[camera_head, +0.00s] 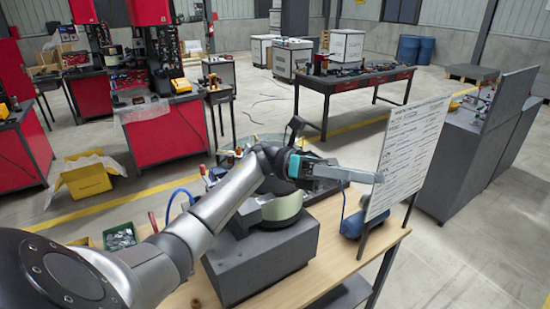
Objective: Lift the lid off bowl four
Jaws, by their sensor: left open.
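My left arm reaches in from the left across the workbench. My left gripper (372,177) points right, above the right part of the bench, open, with nothing seen between its fingers. Below and left of it, a pale green round bowl feeder (283,208) stands on a dark grey block base (265,262). My arm and wrist cover the bowl's top, so I cannot tell whether a lid sits on it. No number four can be read on it. My right gripper is not in view.
A white printed board (412,150) stands upright at the bench's right edge, close to my left fingertips. A blue object (353,224) sits at its foot. A green bin of metal parts (121,237) is at left. Bare wood (330,262) shows at the bench's right front.

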